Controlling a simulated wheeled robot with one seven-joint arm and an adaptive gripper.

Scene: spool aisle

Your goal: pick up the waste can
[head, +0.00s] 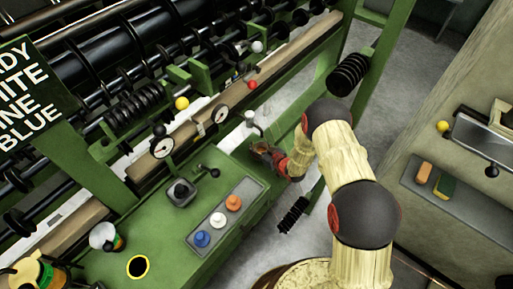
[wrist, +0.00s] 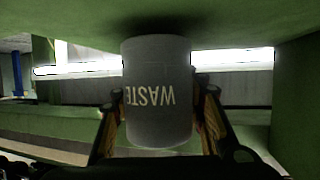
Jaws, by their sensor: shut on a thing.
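The waste can is a dark grey cylinder (wrist: 157,75) marked "WASTE", with the lettering upside down in the wrist view. My gripper (wrist: 160,125) has one finger on each side of the can and is shut on it. In the head view my gripper (head: 276,158) is at the right end of the green machine bench, by a small metal tap. The can is mostly hidden there behind my gripper and arm. I cannot tell whether the can touches the surface under it.
The green bench (head: 165,245) carries blue, white and orange knobs on a grey panel (head: 218,219). Two dial gauges (head: 163,147) stand behind it. A black spring-like coil (head: 293,214) is beside my arm. A grey shelf (head: 440,195) with sponges is at the right. Grey floor shows between.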

